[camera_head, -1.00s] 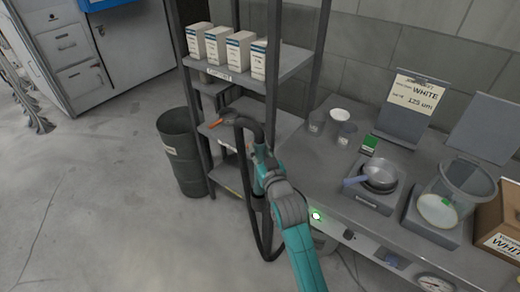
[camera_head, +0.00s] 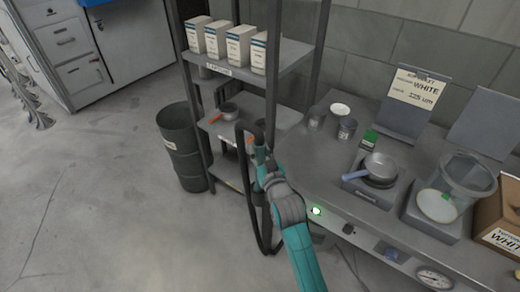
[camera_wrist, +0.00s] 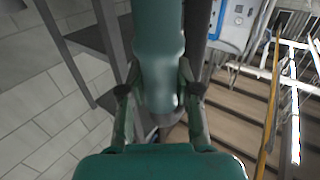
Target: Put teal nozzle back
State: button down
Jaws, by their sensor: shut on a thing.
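The teal nozzle (camera_wrist: 158,45) fills the upper middle of the wrist view as a thick teal cylinder. My gripper (camera_wrist: 160,92) has a finger on each side of it and is shut on it. In the head view my gripper (camera_head: 264,168) is in front of the shelf rack, left of the bench. A black hose (camera_head: 241,160) arches up beside the gripper and loops down below it. The nozzle's far end and its holder cannot be made out.
A metal shelf rack (camera_head: 291,55) holds white boxes (camera_head: 216,38) and, lower, an orange-handled pan (camera_head: 229,112). A dark bin (camera_head: 181,150) stands left of it. On the right, a grey bench (camera_head: 325,165) carries a blue-handled pan (camera_head: 380,165) and a clear container (camera_head: 468,174). The floor at left is clear.

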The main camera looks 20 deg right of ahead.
jog(key=shift+f, duration=3.2)
jog(key=c, duration=0.7)
grip_release()
jog(key=shift+c, duration=0.2)
jog(key=shift+f, duration=0.1)
send_near(260, 162)
jog(key=f, duration=0.3)
jog(key=shift+s+d+f, duration=0.15)
jog(key=shift+s+d, duration=0.1)
jog(key=shift+s, duration=0.05)
